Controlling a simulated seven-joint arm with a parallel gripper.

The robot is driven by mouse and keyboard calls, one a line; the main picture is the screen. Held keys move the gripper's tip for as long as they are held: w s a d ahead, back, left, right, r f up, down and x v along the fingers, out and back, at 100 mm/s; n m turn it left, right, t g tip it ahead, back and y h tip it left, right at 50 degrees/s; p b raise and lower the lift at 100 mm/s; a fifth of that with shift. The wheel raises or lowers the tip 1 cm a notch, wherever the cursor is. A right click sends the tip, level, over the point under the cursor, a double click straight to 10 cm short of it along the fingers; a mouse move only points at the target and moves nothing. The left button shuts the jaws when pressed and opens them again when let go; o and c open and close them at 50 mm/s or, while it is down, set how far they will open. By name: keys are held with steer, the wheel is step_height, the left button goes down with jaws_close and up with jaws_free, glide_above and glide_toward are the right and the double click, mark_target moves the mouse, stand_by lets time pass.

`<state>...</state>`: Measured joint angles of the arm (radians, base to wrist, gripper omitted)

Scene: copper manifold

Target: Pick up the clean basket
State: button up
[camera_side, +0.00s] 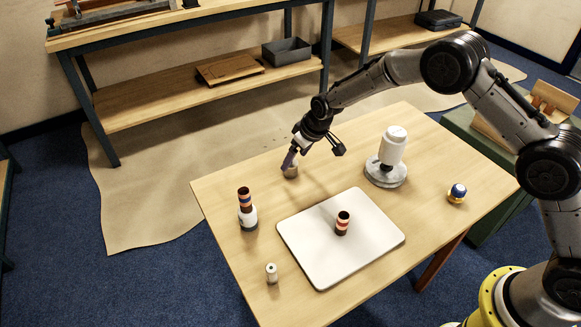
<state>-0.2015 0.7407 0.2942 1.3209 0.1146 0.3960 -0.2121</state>
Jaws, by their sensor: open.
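My gripper (290,157) is open, pointing down over the far left part of the wooden table (225,188). A small round, pale tan object (291,171) sits on the table right at its fingertips. It may be the clean basket, but it is small and partly hidden by the gripper. I cannot tell whether the fingers touch it or are around it.
A white board (310,262) carries a striped cylinder (342,223). A striped bottle (247,208), small white cylinder (272,273), white canister (393,147) on a round base (378,177) and blue-yellow ball (457,193) stand around it. A grey bin (287,52) is on the back shelf.

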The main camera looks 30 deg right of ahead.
steer(key=shift+x, duration=2.2)
steer(key=shift+a, duration=0.2)
jaws_close()
